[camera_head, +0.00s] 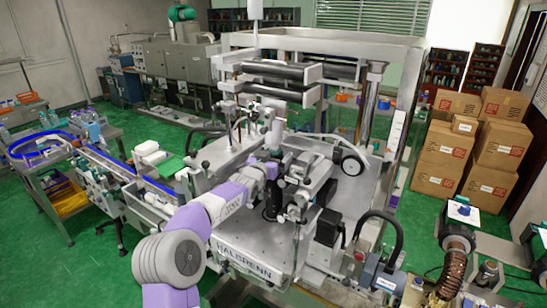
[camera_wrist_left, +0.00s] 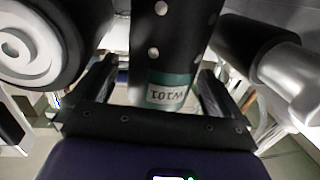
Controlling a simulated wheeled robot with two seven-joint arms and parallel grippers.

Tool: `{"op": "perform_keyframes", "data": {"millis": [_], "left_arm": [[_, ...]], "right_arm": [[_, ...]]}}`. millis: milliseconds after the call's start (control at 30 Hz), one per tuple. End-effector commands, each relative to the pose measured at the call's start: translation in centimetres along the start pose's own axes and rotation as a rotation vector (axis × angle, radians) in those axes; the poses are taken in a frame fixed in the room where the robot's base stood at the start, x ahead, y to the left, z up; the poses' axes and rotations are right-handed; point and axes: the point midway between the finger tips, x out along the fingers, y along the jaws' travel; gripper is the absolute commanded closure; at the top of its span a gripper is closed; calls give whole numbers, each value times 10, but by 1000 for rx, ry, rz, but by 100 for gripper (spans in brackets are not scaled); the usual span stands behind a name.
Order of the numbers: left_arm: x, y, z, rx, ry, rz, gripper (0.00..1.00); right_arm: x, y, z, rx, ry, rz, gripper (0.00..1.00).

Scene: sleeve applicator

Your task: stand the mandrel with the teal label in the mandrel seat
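The mandrel with the teal label (camera_wrist_left: 170,90) shows in the left wrist view as a dark, dotted cylinder with its labelled end near my palm. The label reads W101 upside down. My left gripper (camera_wrist_left: 160,88) has one finger on each side of it, with visible gaps between fingers and cylinder. In the head view my left gripper (camera_head: 284,172) is over the machine's plate, among metal fittings. I cannot clearly pick out the mandrel or its seat there. My right gripper is not in view.
The machine's silver plate (camera_head: 240,236) lies under my left arm. A black-rimmed wheel (camera_head: 351,163) and a black block (camera_head: 327,228) stand close to the gripper. In the wrist view a roller (camera_wrist_left: 35,45) and a silver cylinder (camera_wrist_left: 290,75) crowd both sides.

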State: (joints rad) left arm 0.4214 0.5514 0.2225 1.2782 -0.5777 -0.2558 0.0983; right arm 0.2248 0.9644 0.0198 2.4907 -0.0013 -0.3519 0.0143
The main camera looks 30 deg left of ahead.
Motion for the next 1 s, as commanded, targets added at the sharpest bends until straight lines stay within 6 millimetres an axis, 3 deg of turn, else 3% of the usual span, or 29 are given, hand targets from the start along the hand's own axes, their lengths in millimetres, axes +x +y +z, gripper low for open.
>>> {"op": "perform_keyframes", "data": {"millis": [333, 700, 1000], "left_arm": [[-6, 0, 4, 0, -7, 0, 0], [-56, -1, 3, 1, -3, -2, 0], [-80, -1, 1, 0, -2, -1, 0]], "right_arm": [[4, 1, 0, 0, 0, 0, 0], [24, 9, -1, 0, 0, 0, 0], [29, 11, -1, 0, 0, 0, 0]]}}
